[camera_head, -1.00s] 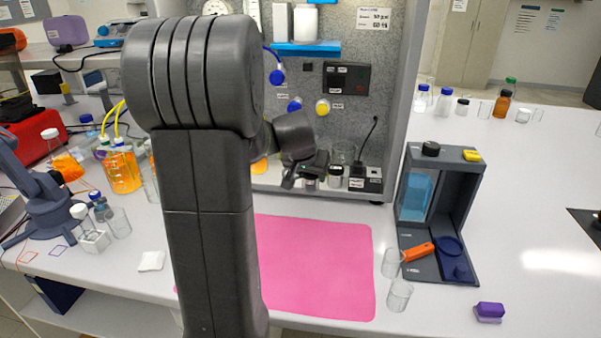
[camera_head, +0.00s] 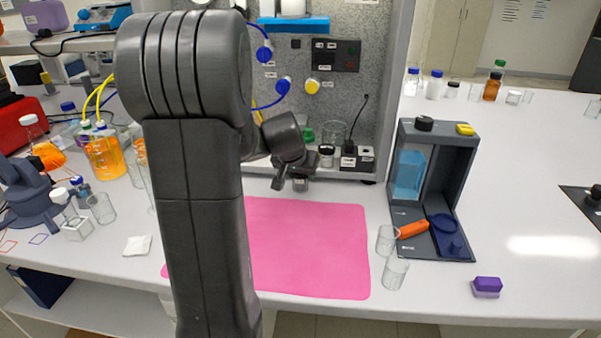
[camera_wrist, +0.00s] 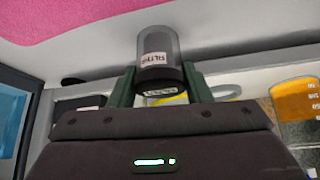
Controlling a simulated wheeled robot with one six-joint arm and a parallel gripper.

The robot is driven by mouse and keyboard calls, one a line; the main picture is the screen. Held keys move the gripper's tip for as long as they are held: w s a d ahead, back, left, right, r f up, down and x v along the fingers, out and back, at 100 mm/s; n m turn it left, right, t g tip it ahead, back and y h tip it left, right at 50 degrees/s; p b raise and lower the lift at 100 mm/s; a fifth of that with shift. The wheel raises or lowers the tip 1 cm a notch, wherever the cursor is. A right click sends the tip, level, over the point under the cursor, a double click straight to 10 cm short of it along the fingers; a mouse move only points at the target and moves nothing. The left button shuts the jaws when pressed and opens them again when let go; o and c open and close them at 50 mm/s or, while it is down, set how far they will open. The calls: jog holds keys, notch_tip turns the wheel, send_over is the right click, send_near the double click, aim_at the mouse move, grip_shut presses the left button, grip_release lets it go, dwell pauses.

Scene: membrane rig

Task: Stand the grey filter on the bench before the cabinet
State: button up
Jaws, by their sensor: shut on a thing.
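The grey filter (camera_wrist: 158,45) is a small dark grey cylinder with a white label that reads FILTER. In the wrist view my gripper (camera_wrist: 160,88) is shut on it, one green finger on each side. In the head view my gripper (camera_head: 288,180) holds the filter (camera_head: 301,184) just in front of the cabinet's lower front edge, over the bench (camera_head: 345,194) behind the pink mat. I cannot tell whether the filter touches the bench. The grey speckled cabinet (camera_head: 400,60) stands behind, its left part hidden by my arm.
The pink mat (camera_head: 320,250) lies in front. Several small jars and a beaker (camera_head: 333,132) stand in the cabinet. Right of the mat are two empty beakers (camera_head: 395,273), a dark stand (camera_head: 450,190) with an orange tool, and a purple block (camera_head: 487,285). The right bench is mostly clear.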

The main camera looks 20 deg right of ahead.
jog(key=shift+f+b, duration=0.6)
jog(key=shift+b, duration=0.05)
jog(key=o, duration=1.1)
jog(key=shift+r, duration=0.1)
jog(key=v, duration=1.3)
jog(key=shift+s+a+r, duration=0.1)
jog(key=shift+s+r, duration=0.1)
jog(key=shift+r, duration=0.1)
jog(key=shift+f, duration=0.1)
jog(key=x, duration=1.3)
jog(key=shift+w+f, duration=0.2)
jog(key=shift+f, duration=0.1)
jog(key=shift+r, duration=0.1)
